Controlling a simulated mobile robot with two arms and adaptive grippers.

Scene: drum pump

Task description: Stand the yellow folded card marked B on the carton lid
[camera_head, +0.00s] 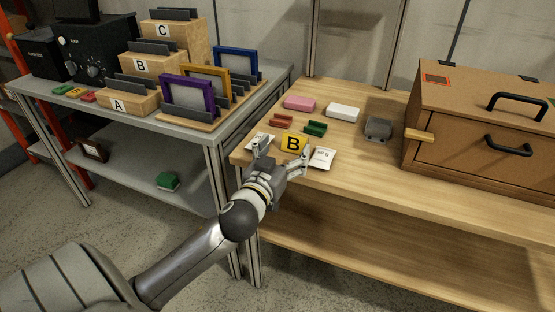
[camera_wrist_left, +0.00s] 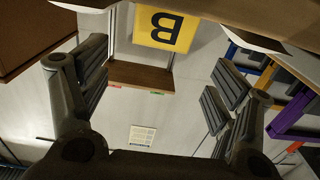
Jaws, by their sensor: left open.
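The yellow folded card marked B (camera_head: 292,143) stands near the front edge of the wooden table (camera_head: 375,184), between two white packets. In the left wrist view the card (camera_wrist_left: 165,27) shows upside down, beyond the fingertips. My left gripper (camera_head: 284,156) is open at the table's front edge, just in front of the card, with one finger on each side. In the left wrist view the gap between the fingers (camera_wrist_left: 152,88) is empty. The brown carton (camera_head: 485,100) stands at the right of the table; its top carries a black handle. My right gripper is not in view.
White packets (camera_head: 322,158) lie on either side of the card. Behind it are red and green pieces (camera_head: 316,128), pink (camera_head: 299,103) and white blocks, and a grey piece (camera_head: 378,128). A grey shelf (camera_head: 190,124) with lettered boxes and coloured frames stands left.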

